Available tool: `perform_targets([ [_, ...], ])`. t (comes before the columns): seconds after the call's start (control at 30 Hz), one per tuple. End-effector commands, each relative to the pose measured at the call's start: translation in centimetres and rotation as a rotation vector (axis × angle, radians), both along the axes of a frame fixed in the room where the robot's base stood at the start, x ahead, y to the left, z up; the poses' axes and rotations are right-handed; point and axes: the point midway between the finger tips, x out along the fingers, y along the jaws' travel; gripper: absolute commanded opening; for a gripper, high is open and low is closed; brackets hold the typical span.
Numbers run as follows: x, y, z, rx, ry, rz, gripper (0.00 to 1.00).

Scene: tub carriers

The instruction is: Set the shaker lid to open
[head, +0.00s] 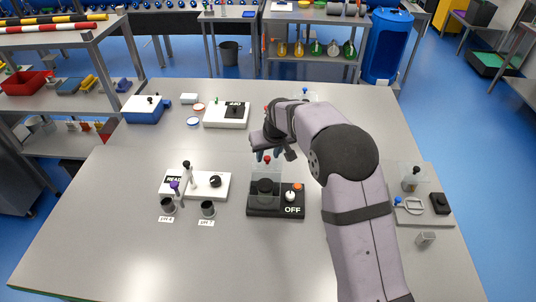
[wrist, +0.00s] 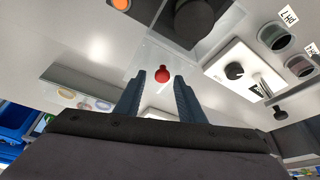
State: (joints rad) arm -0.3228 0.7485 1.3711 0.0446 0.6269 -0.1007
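The shaker (head: 275,208) is a black base marked OFF, with a dark round platform, a white knob and an orange button. Its clear lid (head: 257,176) appears down over the platform, though its edges are faint. A red knob (head: 267,159) sits on the lid; the red knob also shows in the wrist view (wrist: 162,73). My gripper (head: 264,155) is just above and behind the red knob. In the wrist view my gripper (wrist: 157,82) is open and empty, with the knob just beyond and between the fingertips.
A white READY unit (head: 208,186) with a probe and two dark cups (head: 167,205) stands left of the shaker. A white device (head: 227,115) and blue box (head: 145,109) stand behind. A tray (head: 425,208) with a bottle is right of my arm. The table's front left is clear.

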Motion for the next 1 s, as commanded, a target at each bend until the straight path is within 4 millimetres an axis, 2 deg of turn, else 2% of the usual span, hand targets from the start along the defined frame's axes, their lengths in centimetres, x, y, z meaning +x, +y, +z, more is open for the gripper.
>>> perform_targets([
  [0.27, -0.2, 0.0, 0.4, 0.0, 0.001, 0.0, 0.36],
  [0.8, -2.3, -1.0, 5.9, 0.001, -0.001, -0.001, 0.36],
  [1.0, -2.6, -1.1, 6.7, 0.0, 0.001, -0.001, 0.36],
])
